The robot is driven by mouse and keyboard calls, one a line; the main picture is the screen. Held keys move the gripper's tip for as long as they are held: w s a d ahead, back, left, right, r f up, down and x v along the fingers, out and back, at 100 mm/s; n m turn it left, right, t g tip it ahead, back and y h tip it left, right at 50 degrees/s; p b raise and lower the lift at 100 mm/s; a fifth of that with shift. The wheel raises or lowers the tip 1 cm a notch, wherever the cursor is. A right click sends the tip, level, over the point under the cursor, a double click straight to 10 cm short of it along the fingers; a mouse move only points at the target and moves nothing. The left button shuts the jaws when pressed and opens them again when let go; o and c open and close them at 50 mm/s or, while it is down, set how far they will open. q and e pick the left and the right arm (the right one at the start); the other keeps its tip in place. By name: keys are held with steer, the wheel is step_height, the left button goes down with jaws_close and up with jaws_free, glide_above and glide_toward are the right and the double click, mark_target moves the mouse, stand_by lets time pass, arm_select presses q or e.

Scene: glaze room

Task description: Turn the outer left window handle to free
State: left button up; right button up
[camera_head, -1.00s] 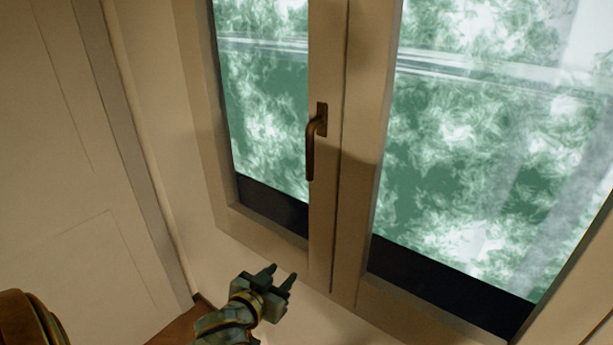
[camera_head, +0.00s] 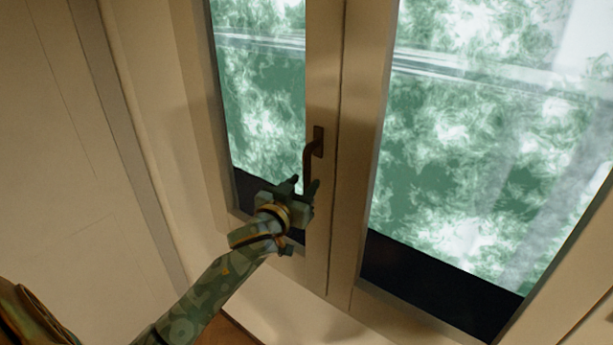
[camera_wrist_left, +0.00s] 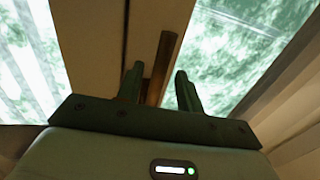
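The window handle (camera_head: 308,160) is a dark bronze lever on the left window leaf's inner stile, with its grip hanging straight down from its plate. In the left wrist view the handle (camera_wrist_left: 162,62) runs between the two spread fingers of the gripper (camera_wrist_left: 160,82), nearer the left finger. The fingers are open and I cannot tell whether one touches it. The handle's lower end is hidden behind the gripper in the head view. My right gripper is not in view.
The right window leaf (camera_head: 361,150) stands right beside the left one, and both look closed. A pale panelled wall or door (camera_head: 50,150) is at the left. The space in front of the right pane is clear.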

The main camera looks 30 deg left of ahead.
arm_select(q)
steer(key=shift+w+a, duration=0.15)
steer(key=shift+w, duration=1.15)
jaws_close()
